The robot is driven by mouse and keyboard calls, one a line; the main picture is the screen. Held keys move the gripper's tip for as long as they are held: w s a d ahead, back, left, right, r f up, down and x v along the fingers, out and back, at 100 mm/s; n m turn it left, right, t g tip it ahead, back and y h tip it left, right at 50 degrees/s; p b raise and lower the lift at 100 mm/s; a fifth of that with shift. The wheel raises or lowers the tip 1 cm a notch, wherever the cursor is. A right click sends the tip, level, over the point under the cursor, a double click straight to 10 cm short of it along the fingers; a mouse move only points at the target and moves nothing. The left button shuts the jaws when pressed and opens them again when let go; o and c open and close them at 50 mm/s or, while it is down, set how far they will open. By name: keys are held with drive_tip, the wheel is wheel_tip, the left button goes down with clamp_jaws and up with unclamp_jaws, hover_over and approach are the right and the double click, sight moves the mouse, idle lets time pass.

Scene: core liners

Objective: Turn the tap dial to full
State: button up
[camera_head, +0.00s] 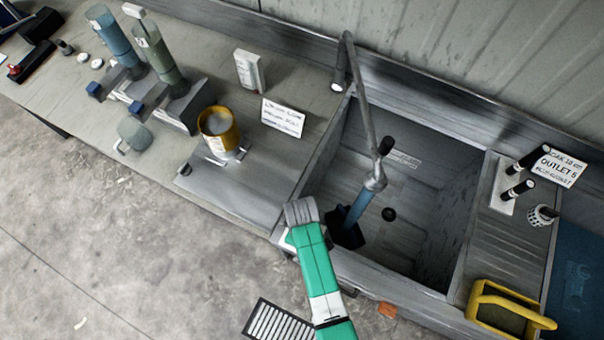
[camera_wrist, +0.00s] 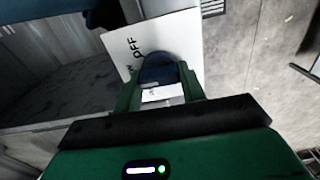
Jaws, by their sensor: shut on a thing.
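In the wrist view, the tap dial (camera_wrist: 158,66) is a dark blue rounded knob in front of a white plate (camera_wrist: 183,36). The plate has "OFF" printed on it, left of and above the knob. My gripper (camera_wrist: 157,82) has its two green fingers on either side of the knob and is shut on it. A small white patch shows between the fingers, below the knob. The dial's pointer direction and any "full" mark cannot be made out. In the head view, my green and white arm reaches the front edge of the sink (camera_head: 420,215); the dial is hidden there.
A tall bent tap (camera_head: 364,95) rises over the sink. A blue tube (camera_head: 360,205) with a black foot stands below it, close to my arm. A yellow-handled container (camera_head: 505,307) stands right; a yellow cup (camera_head: 219,128) stands on the left bench. The floor in front is mostly clear.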

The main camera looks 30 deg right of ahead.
drive_tip(key=n+p, duration=0.2)
drive_tip(key=n, duration=0.3)
drive_tip(key=shift+a+r+n, duration=0.1)
drive_tip(key=shift+r+n, duration=0.05)
drive_tip(key=shift+n, duration=0.15)
drive_tip(key=shift+n+p, duration=0.55)
drive_tip(key=shift+n, duration=1.65)
drive_tip(key=o, duration=1)
drive_tip(key=shift+s, duration=0.1)
wheel_tip(320, 180, up, 8)
drive_tip(key=shift+f+p, duration=0.2)
drive_tip(key=shift+p, duration=0.1)
